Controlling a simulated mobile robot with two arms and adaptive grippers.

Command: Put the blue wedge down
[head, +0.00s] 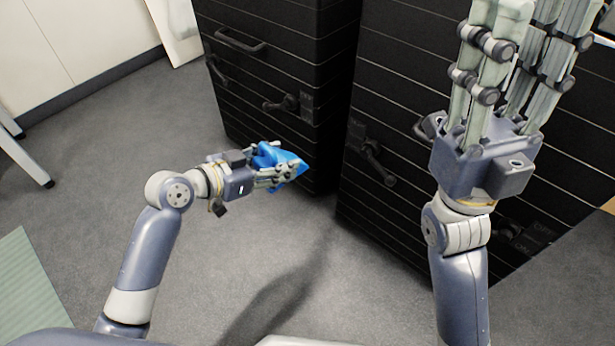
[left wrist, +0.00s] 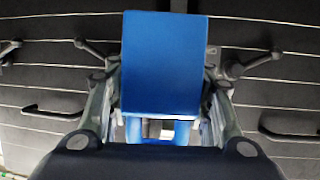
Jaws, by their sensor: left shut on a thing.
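The blue wedge (head: 277,157) is between the fingers of my left gripper (head: 279,174), left of the middle in the head view. The gripper is shut on it and holds it in front of a black cabinet, above the floor. In the left wrist view the wedge (left wrist: 162,62) shows a flat blue rectangular face between the two finger sides. The fingers hide part of the wedge in the head view. My right gripper (head: 532,55) is raised at the upper right, its fingers pointing up and apart, with nothing seen between them.
Two black ribbed cabinets, one at the back (head: 290,60) and one at the right (head: 400,100), have protruding handles. A narrow gap separates them. Grey carpet (head: 350,290) is clear in front. A pale green surface (head: 35,290) lies at lower left, below a table leg (head: 25,158).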

